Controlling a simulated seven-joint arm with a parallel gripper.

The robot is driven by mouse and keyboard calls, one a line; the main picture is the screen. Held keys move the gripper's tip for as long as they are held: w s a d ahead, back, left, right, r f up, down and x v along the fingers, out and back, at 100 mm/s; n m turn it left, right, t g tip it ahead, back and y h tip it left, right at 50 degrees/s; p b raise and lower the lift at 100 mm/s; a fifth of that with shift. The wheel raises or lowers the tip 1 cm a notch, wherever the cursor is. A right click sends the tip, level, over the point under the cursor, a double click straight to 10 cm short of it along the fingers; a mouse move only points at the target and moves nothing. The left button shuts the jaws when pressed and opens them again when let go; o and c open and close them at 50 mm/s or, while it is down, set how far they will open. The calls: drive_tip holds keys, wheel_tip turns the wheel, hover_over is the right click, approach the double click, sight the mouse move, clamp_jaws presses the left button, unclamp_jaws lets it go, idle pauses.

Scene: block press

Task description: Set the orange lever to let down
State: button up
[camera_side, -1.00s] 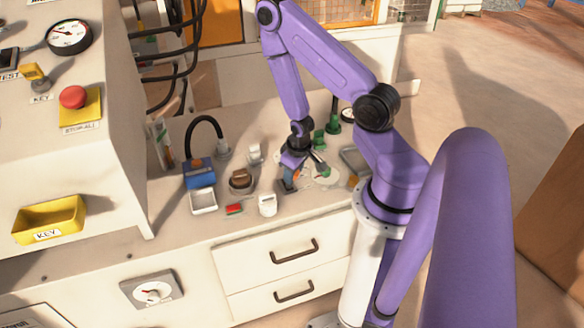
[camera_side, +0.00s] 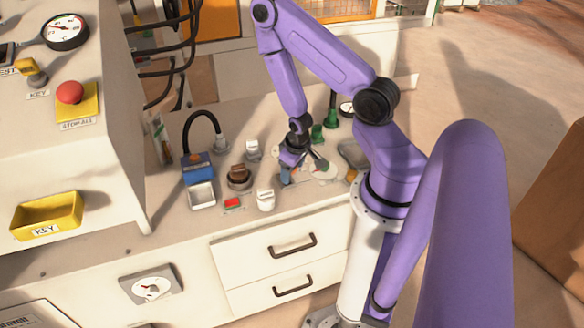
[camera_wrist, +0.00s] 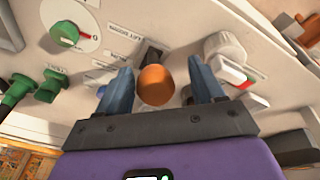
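The orange lever (camera_wrist: 156,86) shows its round knob in the middle of the wrist view, above a dark slot or base (camera_wrist: 150,54) on the pale panel. My gripper (camera_wrist: 160,88) is open, with one blue-grey finger on each side of the knob. Gaps show between the knob and both fingers. Small labels are printed beside the lever, too blurred and tilted to read surely. In the side view my gripper (camera_side: 291,170) is low over the bench panel, and the lever is hidden or too small to make out there.
A round dial with a green knob (camera_wrist: 66,32) and green plugs (camera_wrist: 17,90) lie left of the lever in the wrist view. A white knob (camera_wrist: 226,48) is close on the right. In the side view, a brown knob (camera_side: 239,175) and blue box (camera_side: 197,168) stand to the left.

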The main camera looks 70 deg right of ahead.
drive_tip(key=shift+w+d, duration=0.1)
drive_tip(key=shift+w+d+r, duration=0.3)
drive_tip(key=shift+w+d, duration=0.3)
drive_tip(key=shift+w, duration=0.05)
drive_tip(key=shift+w+d+r, duration=0.25)
drive_tip(key=shift+w+d, duration=0.35)
drive_tip(key=shift+w+d+g+y, duration=1)
drive_tip(key=shift+w+d, duration=1.5)
drive_tip(key=shift+d, duration=0.25)
wheel_tip(320, 180, up, 17)
drive_tip(key=a+r+n, duration=0.3)
drive_tip(key=a+n, duration=0.1)
drive_tip(key=a, duration=1)
drive_tip(key=s+a+r+n, duration=0.3)
drive_tip(key=s+a+n, duration=0.2)
drive_tip(key=a, duration=0.6)
drive_tip(key=shift+s+a+r, duration=0.2)
drive_tip(key=shift+s+a, duration=0.15)
drive_tip(key=shift+s, duration=0.95)
